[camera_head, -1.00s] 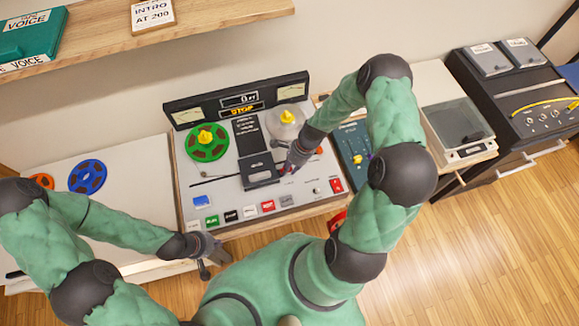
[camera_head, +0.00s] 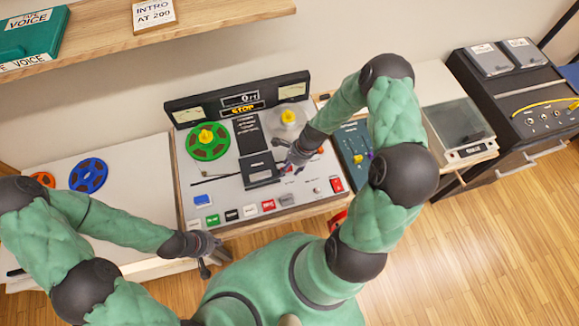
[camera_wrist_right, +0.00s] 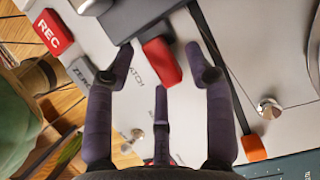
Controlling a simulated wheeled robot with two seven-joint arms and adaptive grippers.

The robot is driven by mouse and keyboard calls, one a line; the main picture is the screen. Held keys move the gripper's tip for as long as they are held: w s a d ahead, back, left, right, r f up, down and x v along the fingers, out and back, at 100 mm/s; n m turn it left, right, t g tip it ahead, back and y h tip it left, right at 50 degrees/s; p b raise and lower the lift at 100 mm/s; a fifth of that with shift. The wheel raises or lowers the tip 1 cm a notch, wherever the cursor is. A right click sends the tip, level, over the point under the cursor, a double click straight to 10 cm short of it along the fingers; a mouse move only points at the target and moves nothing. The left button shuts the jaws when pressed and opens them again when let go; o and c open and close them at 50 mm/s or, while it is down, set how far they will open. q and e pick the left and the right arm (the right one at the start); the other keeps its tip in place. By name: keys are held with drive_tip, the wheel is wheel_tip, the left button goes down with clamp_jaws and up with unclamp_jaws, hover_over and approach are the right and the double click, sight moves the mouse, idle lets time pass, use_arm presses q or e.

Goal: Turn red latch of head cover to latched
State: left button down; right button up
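The red latch (camera_wrist_right: 162,63) shows in the right wrist view beside the dark head cover (camera_wrist_right: 150,14), with "LATCH" lettering on the panel near it. My right gripper (camera_wrist_right: 163,50) is open, with a dark finger on each side of the latch and a gap on the latch's left. Whether the right finger touches it I cannot tell. In the head view the head cover (camera_head: 262,170) sits mid-deck, and my right gripper (camera_head: 290,165) is at its right edge, mostly hiding the latch. My left gripper (camera_head: 213,260) is off the front left of the deck, empty, its fingers apart.
The tape deck (camera_head: 235,192) has a green reel (camera_head: 207,142) at left and a row of coloured buttons in front. A red REC button (camera_wrist_right: 47,32), a metal knob (camera_wrist_right: 268,107) and an orange-tipped lever (camera_wrist_right: 253,147) lie around my right fingers. A blue panel (camera_head: 355,145) stands at right.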

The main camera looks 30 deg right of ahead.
drive_tip(key=v, duration=1.2)
use_arm(q)
drive_tip(key=shift+s, duration=0.1)
use_arm(e)
drive_tip(key=shift+f, duration=0.1)
idle(0.3)
